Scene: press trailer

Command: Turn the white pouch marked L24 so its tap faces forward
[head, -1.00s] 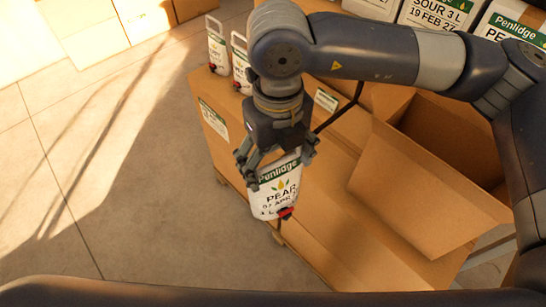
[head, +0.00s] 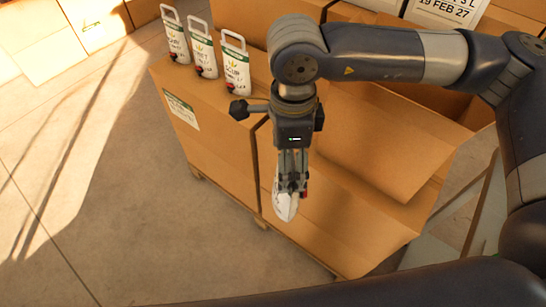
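My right gripper (head: 290,186), on the arm from the right, is shut on a white pouch (head: 283,204). The pouch hangs below the fingers, almost edge-on to the head camera, in front of the cartons. A bit of its red tap (head: 304,195) shows at its right side, pointing right in the picture. Its printed face is turned out of sight, and I cannot read L24 on it. Three more white pouches with handles and dark taps stand in a row on a carton: a left one (head: 174,40), a middle one (head: 202,52) and a right one (head: 235,66). My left gripper is out of view.
The row stands on a closed carton (head: 215,130). An open carton with a raised flap (head: 375,140) lies right of the gripper. Bare floor (head: 110,190) is free on the left.

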